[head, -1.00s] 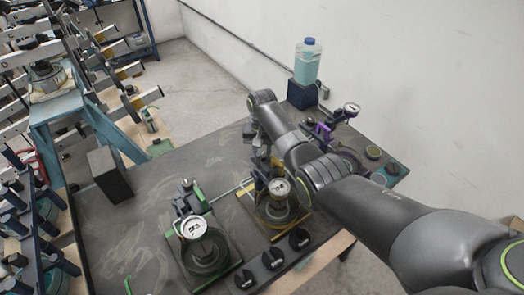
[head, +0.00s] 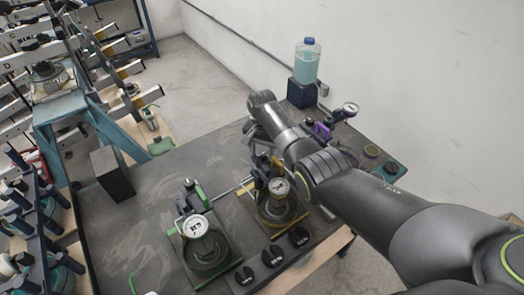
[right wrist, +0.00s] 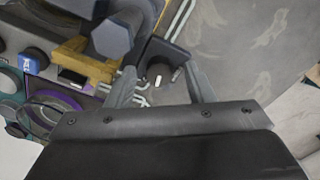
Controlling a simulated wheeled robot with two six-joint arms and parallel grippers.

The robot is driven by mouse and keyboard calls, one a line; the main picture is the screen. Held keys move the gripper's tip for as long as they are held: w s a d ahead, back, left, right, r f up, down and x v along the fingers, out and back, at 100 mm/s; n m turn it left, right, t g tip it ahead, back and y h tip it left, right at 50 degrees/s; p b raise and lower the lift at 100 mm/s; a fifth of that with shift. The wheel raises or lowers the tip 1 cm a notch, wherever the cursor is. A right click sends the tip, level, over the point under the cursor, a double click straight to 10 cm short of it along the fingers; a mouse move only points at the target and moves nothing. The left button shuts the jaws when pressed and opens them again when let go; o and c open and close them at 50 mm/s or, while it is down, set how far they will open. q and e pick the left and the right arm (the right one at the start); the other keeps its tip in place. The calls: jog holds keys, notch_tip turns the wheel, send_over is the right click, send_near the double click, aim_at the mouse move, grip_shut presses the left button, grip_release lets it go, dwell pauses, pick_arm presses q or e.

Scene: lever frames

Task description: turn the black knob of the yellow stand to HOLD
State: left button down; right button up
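The yellow stand (head: 276,229) stands on the dark table in the head view, with a round white dial (head: 279,187) on it. Its yellow part (right wrist: 85,62) shows at the upper left in the right wrist view. In that view a black knob (right wrist: 158,74) with a white mark lies between my right fingertips. My right gripper (right wrist: 163,82) is open, one finger on each side of the knob; contact is not clear. In the head view my right arm hides much of the gripper and knob. The HOLD lettering is not readable. My left gripper is not in view.
A green-edged stand with a dial (head: 195,226) is to the left. A purple stand (head: 322,131) is behind my right arm. Several black knobs (head: 272,256) line the table's front edge. A bottle (head: 307,62) on a dark block and a dark box (head: 112,174) stand farther back.

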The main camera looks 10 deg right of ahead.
aim_at(262, 153)
jog(key=shift+r, duration=0.6)
notch_tip(262, 153, up, 16)
jog(key=shift+r, duration=0.15)
dwell(0.3)
